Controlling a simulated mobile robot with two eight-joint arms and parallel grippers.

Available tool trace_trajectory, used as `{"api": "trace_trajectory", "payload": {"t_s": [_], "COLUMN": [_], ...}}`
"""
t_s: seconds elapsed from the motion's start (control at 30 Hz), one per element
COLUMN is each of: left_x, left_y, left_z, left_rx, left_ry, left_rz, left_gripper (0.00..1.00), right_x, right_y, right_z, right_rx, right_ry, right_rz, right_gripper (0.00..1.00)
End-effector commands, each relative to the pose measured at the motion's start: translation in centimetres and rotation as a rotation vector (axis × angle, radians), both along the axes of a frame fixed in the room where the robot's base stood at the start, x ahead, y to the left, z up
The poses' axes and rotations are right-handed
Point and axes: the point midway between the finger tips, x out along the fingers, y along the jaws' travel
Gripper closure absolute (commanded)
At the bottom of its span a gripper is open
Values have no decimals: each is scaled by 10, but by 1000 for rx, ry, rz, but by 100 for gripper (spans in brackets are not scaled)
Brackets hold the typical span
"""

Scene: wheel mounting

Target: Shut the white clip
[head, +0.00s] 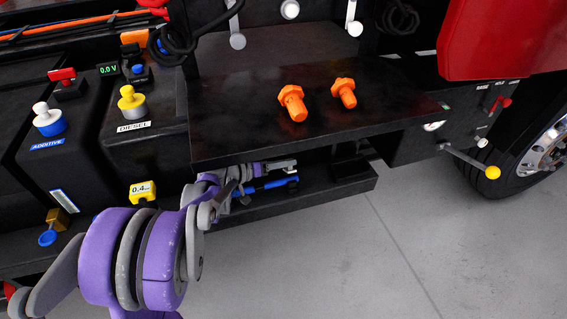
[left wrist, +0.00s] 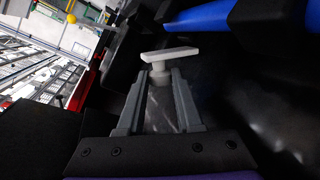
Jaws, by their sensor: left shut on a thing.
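The white clip shows in the left wrist view as a pale T-shaped handle (left wrist: 170,54) on a short stem. My left gripper (left wrist: 161,78) has its two grey fingers on either side of the stem, just under the crossbar, and is shut on it. In the head view my left arm reaches in from the lower left, under the black shelf, and the gripper (head: 257,172) is small and partly hidden there. A small whitish part of the clip (head: 290,168) shows at the gripper's tip. My right gripper is in neither view.
The black shelf (head: 235,125) with two orange bolts (head: 292,103) (head: 344,92) overhangs my left gripper. A blue bar (head: 268,185) lies close beside the gripper. A lever with a yellow knob (head: 492,173) sticks out at right. The grey floor (head: 390,250) below is clear.

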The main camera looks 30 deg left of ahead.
Motion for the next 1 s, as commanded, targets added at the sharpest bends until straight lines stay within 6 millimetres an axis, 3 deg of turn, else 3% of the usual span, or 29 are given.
{"api": "trace_trajectory", "payload": {"t_s": [0.47, 1.0], "left_x": [-3, -15], "left_y": [-3, -17], "left_z": [-2, -18], "left_rx": [55, 354], "left_ry": [-46, -302], "left_rz": [0, 1], "left_gripper": [100, 100], "right_x": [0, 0], "right_y": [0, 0], "right_z": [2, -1], "right_rx": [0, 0], "right_ry": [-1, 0], "right_rz": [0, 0], "right_gripper": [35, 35]}}
